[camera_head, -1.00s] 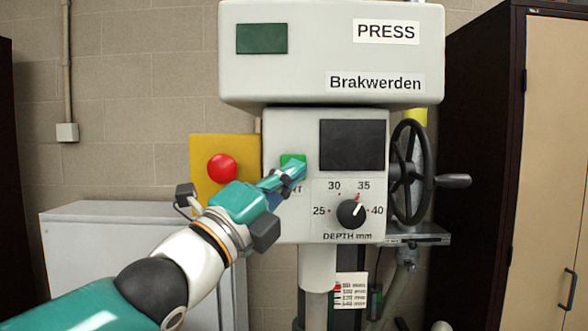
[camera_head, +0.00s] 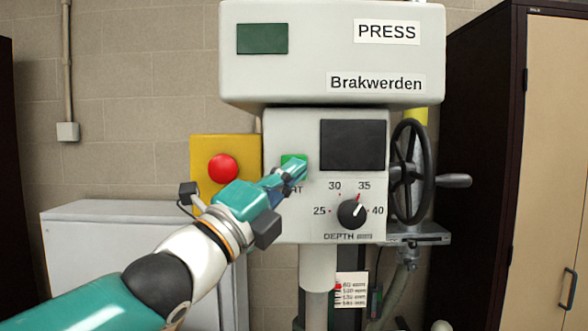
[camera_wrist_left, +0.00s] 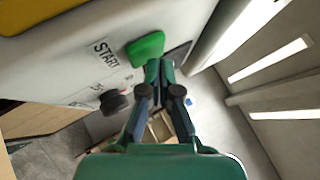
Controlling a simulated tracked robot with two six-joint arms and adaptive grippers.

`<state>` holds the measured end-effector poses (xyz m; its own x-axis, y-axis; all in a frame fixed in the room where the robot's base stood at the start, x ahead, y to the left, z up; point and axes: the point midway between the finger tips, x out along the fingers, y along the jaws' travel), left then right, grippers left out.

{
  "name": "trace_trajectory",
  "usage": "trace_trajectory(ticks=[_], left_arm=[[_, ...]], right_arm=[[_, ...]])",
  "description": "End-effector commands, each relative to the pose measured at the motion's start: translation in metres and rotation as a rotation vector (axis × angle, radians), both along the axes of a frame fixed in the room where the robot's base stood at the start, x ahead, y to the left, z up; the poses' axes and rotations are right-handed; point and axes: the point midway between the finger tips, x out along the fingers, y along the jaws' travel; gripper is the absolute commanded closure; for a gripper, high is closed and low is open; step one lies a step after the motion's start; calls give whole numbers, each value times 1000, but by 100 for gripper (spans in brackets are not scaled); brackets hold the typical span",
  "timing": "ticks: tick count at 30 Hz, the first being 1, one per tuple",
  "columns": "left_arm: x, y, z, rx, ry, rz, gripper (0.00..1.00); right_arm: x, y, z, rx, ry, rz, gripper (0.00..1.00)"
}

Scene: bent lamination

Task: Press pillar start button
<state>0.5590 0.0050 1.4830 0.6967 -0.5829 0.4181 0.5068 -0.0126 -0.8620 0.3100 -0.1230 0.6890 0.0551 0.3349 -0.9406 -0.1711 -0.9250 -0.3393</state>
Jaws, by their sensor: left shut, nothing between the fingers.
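The green start button (camera_head: 290,160) sits on the grey press pillar panel (camera_head: 285,225), left of the dark screen. My left gripper (camera_head: 300,165) is shut and empty, with its fingertips in front of the button and covering part of it. In the left wrist view the green button (camera_wrist_left: 146,48) stands out from the panel beside the START label (camera_wrist_left: 106,53). The shut fingertips (camera_wrist_left: 159,66) are close to its lower right edge there; I cannot tell whether they touch. My right gripper is not in view.
A red stop button (camera_head: 222,168) on a yellow plate is left of the panel. A depth dial (camera_head: 352,213) and a dark screen (camera_head: 352,145) are right of the gripper. A black handwheel (camera_head: 411,175) stands at the panel's right side.

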Motion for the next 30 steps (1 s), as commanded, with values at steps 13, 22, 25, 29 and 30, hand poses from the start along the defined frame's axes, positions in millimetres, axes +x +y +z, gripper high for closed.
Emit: trace_trajectory(ticks=[13,22,25,29,30], left_arm=[[6,0,0,0,0,0,100],[9,0,0,0,0,0,100],[9,0,0,0,0,0,100],[9,0,0,0,0,0,100],[9,0,0,0,0,0,100]], right_arm=[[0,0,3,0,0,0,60],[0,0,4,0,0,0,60],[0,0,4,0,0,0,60],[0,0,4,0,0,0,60],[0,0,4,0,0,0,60]])
